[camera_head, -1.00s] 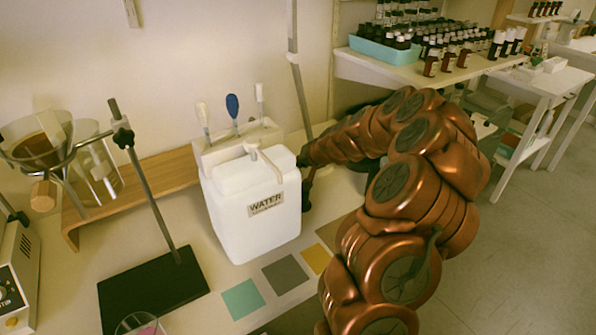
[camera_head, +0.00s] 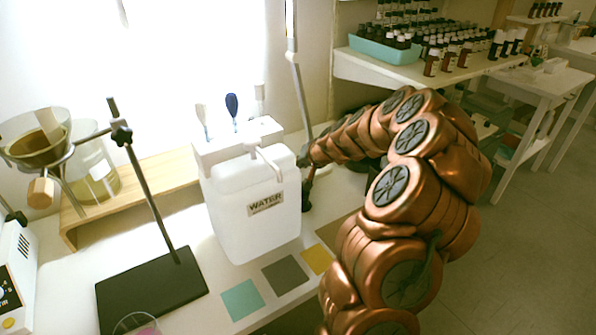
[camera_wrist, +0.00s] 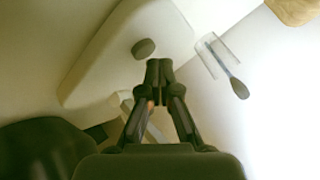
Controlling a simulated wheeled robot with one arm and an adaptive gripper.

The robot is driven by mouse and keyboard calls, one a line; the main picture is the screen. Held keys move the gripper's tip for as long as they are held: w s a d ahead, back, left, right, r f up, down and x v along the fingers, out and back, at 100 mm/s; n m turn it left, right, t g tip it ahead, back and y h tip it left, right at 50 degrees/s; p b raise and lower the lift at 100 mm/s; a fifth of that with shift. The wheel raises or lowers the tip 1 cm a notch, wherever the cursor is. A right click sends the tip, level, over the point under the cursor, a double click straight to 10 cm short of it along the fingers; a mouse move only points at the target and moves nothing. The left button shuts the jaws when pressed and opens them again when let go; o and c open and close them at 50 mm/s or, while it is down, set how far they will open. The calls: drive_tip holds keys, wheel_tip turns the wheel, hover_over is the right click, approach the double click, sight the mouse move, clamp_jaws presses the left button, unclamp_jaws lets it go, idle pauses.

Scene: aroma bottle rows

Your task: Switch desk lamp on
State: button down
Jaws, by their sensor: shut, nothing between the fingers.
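The desk lamp's likely slim metal arm (camera_head: 299,85) rises behind the white water container. Its head is out of frame, and I cannot make out its switch. The wall behind is brightly lit. My gripper (camera_head: 307,188) is low beside the right side of the water container, small and dark in the head view, and partly hidden by my arm. In the wrist view my gripper (camera_wrist: 159,68) has its fingertips together with nothing between them. I cannot tell whether it touches anything.
The white water container (camera_head: 252,215) stands close left of my gripper; its pale body also shows in the wrist view (camera_wrist: 110,55). A black stand base (camera_head: 150,290) and wooden riser (camera_head: 150,175) are further left. Bottles and a teal tray (camera_head: 385,52) occupy the right shelf.

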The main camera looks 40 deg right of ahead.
drive_tip(key=shift+r, duration=0.1)
drive_tip(key=shift+r+p, duration=1.05)
drive_tip(key=shift+r, duration=1.95)
drive_tip(key=shift+f, duration=0.1)
